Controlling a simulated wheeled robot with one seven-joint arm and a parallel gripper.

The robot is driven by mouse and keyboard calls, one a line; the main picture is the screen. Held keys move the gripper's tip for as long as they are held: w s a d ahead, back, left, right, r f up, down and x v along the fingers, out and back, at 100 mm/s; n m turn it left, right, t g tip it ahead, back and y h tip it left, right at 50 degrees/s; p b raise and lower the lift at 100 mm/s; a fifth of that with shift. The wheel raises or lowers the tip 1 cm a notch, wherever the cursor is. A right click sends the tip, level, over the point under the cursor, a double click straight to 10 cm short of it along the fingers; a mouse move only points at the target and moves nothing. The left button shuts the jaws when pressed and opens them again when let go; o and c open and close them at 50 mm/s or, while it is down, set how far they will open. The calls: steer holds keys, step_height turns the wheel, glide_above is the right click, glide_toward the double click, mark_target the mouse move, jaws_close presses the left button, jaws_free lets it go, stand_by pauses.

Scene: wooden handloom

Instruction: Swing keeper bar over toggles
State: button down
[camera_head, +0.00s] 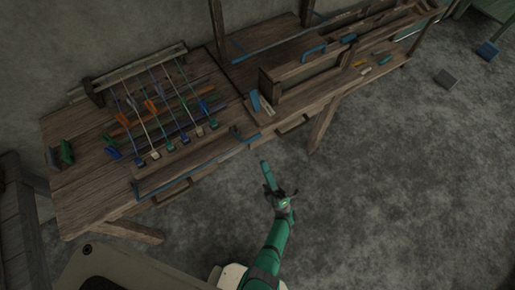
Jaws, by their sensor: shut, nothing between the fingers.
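Several small blue and pale toggles (185,138) sit in a slanting row near the front of the wooden bench, at the ends of cords running back to a raised wooden rail. A long thin bar with blue on it (180,181), which looks like the keeper bar, lies along the bench's front edge, in front of the toggles and apart from them. Its right end is near a dark blue bracket (238,133). My gripper (265,166) is shut and empty, in front of the bench to the right of the bar, touching nothing that I can see.
The bench (75,195) has green blocks (67,152) at its left end. A wooden frame with blue handles (314,52) and small coloured pieces (360,64) are on the right. Bench legs (322,125) stand below. The grey floor (400,190) is mostly clear on the right.

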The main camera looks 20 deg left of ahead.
steer(key=x, duration=0.8)
steer(key=shift+a+r, duration=0.15)
steer(key=shift+w, duration=0.2)
